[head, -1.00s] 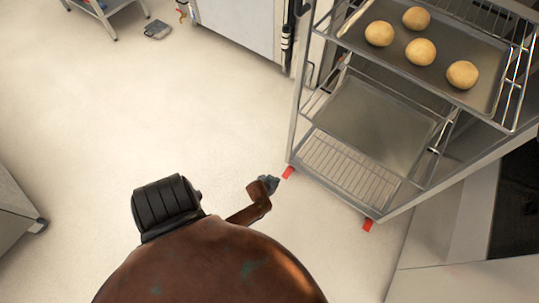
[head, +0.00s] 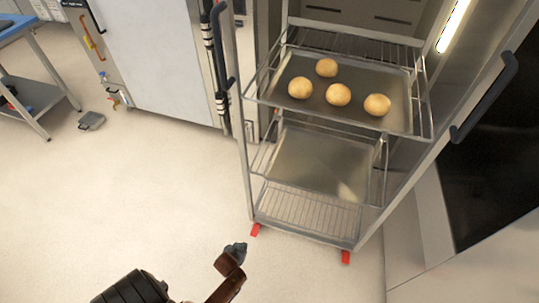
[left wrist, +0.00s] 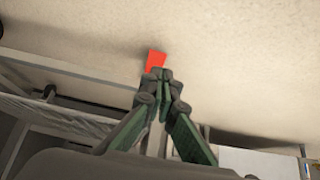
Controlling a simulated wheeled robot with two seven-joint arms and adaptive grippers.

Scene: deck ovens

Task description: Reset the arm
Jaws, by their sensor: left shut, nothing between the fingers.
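My left gripper (head: 235,249) shows small at the lower middle of the head view, over the floor in front of the tray rack (head: 249,170). In the left wrist view its fingers (left wrist: 160,76) are together, with nothing between them. A red foot (left wrist: 156,57) shows just beyond the fingertips there; I cannot tell the gap between them. My right gripper is in neither view.
The rack's upper tray (head: 353,104) carries several pale dough balls; its lower tray (head: 316,160) is bare. Red feet (head: 255,230) stand at its base. A dark-handled door (head: 488,97) is at right. Open floor (head: 120,200) lies left.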

